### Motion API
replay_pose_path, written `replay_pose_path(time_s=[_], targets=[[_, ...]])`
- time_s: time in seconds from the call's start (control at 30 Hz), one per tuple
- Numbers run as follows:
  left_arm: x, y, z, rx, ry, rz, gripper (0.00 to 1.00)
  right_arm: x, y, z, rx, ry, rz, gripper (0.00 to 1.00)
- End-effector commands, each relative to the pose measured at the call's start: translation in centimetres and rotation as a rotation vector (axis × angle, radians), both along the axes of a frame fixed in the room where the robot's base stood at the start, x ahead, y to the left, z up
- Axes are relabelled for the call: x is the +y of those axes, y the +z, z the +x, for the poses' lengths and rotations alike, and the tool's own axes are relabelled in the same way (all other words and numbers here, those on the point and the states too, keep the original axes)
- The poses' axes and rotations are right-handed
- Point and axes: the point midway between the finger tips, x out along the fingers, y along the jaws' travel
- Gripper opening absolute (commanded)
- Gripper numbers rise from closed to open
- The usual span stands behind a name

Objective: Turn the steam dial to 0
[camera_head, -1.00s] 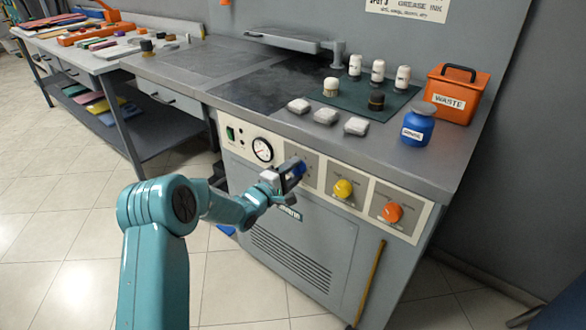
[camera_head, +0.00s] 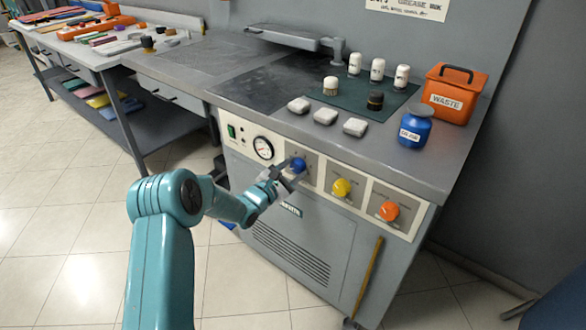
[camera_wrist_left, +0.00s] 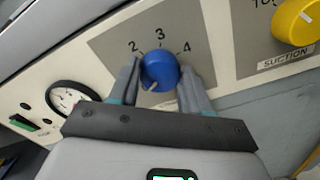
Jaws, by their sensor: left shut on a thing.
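The blue dial (camera_head: 298,164) is on the front panel of the grey machine, right of the round gauge. In the left wrist view the blue dial (camera_wrist_left: 160,70) sits between the two fingers of my left gripper (camera_wrist_left: 163,84), which is shut on it. The numbers 2, 3 and 4 show above the dial. Its white pointer line points to the lower left; the number there is hidden. In the head view my left gripper (camera_head: 290,174) reaches the dial from the lower left. The dial's name label is hidden. My right gripper is not in view.
A yellow dial (camera_head: 341,188), labelled suction in the left wrist view, and an orange dial (camera_head: 389,210) are farther right. The gauge (camera_head: 263,148) is close on the left. A blue jar (camera_head: 415,126) and an orange waste bin (camera_head: 451,94) stand on the top.

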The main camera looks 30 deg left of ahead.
Motion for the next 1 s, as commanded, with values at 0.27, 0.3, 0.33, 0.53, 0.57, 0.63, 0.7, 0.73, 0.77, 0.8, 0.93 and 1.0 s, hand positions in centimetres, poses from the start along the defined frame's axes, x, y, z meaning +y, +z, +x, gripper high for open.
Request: replay_pose_path(time_s=[0.27, 0.3, 0.33, 0.53, 0.57, 0.63, 0.7, 0.73, 0.77, 0.8, 0.93, 1.0], targets=[[0.03, 0.01, 0.0, 0.006, 0.0, -0.078, 0.17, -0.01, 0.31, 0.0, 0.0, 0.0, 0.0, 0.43], [0.02, 0.0, 0.0, 0.007, 0.0, -0.083, 0.17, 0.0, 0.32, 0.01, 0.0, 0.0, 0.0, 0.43], [0.03, -0.01, 0.0, 0.007, 0.0, -0.086, 0.17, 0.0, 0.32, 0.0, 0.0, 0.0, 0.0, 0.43], [0.03, -0.01, 0.0, 0.007, 0.0, -0.093, 0.17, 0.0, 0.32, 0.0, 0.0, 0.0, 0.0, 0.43], [0.03, -0.01, 0.0, 0.007, 0.0, -0.093, 0.17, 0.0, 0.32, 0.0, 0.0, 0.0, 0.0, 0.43], [0.03, -0.01, 0.0, 0.007, 0.0, -0.093, 0.17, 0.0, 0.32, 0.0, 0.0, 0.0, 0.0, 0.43], [0.03, -0.01, 0.0, 0.007, 0.0, -0.092, 0.17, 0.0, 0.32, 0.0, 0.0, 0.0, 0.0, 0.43], [0.03, -0.01, 0.0, 0.007, 0.0, -0.092, 0.17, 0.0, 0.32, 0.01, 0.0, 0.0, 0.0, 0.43], [0.03, -0.01, 0.0, 0.007, 0.0, -0.092, 0.17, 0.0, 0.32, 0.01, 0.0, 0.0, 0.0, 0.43], [0.03, -0.01, 0.0, 0.007, 0.0, -0.092, 0.6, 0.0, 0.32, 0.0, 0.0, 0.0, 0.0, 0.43], [0.04, 0.0, 0.0, 0.007, 0.0, -0.092, 0.73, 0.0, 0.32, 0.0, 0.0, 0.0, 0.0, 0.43], [0.04, 0.0, 0.0, 0.007, 0.0, -0.091, 0.73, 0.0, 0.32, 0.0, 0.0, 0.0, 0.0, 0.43]])
